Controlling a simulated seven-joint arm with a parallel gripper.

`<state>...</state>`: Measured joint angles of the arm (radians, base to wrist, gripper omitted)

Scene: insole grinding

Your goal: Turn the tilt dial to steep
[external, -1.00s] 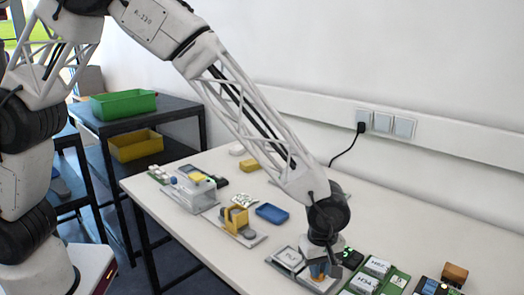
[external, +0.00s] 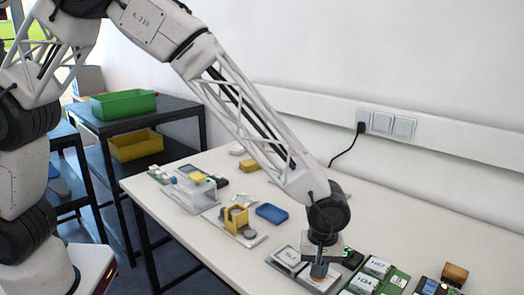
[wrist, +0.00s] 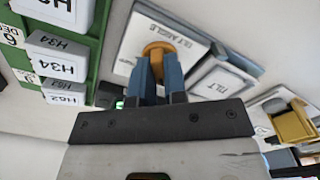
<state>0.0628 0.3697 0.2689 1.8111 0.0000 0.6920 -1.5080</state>
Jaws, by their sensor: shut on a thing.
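The tilt dial's orange-brown round knob (wrist: 157,49) stands on a pale plate (wrist: 133,38) with printed lettering, partly readable as an angle label. My gripper (wrist: 160,66) is shut on the knob, with one blue-grey finger on each side. In the external view my gripper (external: 319,270) points down at the dial plate near the table's front edge and hides the knob. A pale block marked "TILT" (wrist: 218,85) sits beside the plate. I cannot read the dial's setting in either view.
A green tray (external: 395,284) with white labelled blocks lies just right of my gripper. A yellow holder (external: 237,220), a blue tray (external: 272,213) and a clear box (external: 197,193) stand to the left.

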